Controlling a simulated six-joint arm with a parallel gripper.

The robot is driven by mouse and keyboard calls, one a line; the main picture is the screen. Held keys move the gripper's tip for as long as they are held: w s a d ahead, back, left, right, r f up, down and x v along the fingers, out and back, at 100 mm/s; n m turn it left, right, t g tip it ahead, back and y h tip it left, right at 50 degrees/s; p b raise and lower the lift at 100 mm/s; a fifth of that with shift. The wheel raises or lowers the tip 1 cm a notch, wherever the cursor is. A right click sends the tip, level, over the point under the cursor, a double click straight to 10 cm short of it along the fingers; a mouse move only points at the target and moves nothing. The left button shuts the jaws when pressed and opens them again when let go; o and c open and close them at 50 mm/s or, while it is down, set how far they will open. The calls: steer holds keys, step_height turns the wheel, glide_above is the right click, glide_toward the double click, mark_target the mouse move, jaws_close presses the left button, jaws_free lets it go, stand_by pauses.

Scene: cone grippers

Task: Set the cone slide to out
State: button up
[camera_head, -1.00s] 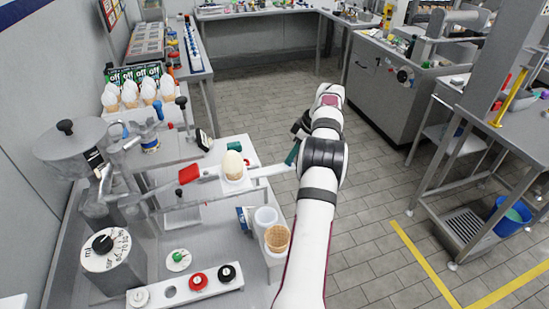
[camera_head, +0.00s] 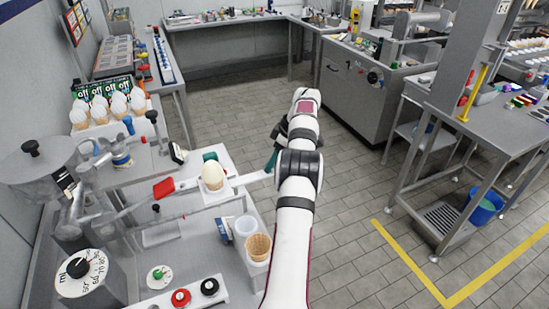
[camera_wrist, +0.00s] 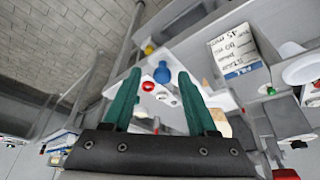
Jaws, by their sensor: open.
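The cone slide (camera_head: 240,184) appears to be the pale flat bar that runs right from the machine at the left, past a cream-coloured egg-shaped scoop (camera_head: 212,176). Its right end comes close to my gripper (camera_head: 273,157); I cannot tell whether they touch. In the wrist view my gripper (camera_wrist: 159,76) shows two green fingers spread apart, with nothing held between them. My arm hides part of the gripper in the head view. No in or out marking is readable.
A wafer cone (camera_head: 258,248) and a white cup (camera_head: 245,226) stand at the bench's right edge. Red and black knobs (camera_head: 180,297) sit in front. A row of white-topped cones (camera_head: 110,107) stands behind. Open floor lies right of my arm.

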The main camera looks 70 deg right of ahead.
steer(key=v, duration=1.2)
steer(key=shift+a, duration=0.1)
steer(key=w+a+r+m+g+y, duration=0.1)
steer(key=w+a+r, duration=0.2)
steer(key=w+a, duration=0.4)
steer(key=w+a+r, duration=0.3)
steer(key=w+a, duration=0.4)
steer(key=w+a+r+m+g+y, duration=0.1)
steer(key=w+a, duration=0.1)
steer(key=a, duration=0.7)
steer(key=w+a+r, duration=0.1)
steer(key=w+a, duration=0.1)
steer(key=a, duration=0.7)
steer(key=s+a+f+m+g, duration=0.1)
steer(key=s+a+f, duration=0.1)
steer(key=s+a, duration=0.35)
steer(key=s+a+f+m, duration=0.1)
steer(key=s+a, duration=0.1)
steer(key=a, duration=0.7)
steer(key=s+a+f+g, duration=0.1)
steer(key=s+a+f, duration=0.1)
steer(key=s+a, duration=0.35)
steer(key=s+a+f+m, duration=0.1)
steer(key=s+a+f, duration=0.4)
steer(key=s, duration=0.3)
steer(key=shift+s+a+f+m+g, duration=0.25)
steer(key=shift+a+f+m+g, duration=0.1)
steer(key=shift+a, duration=0.2)
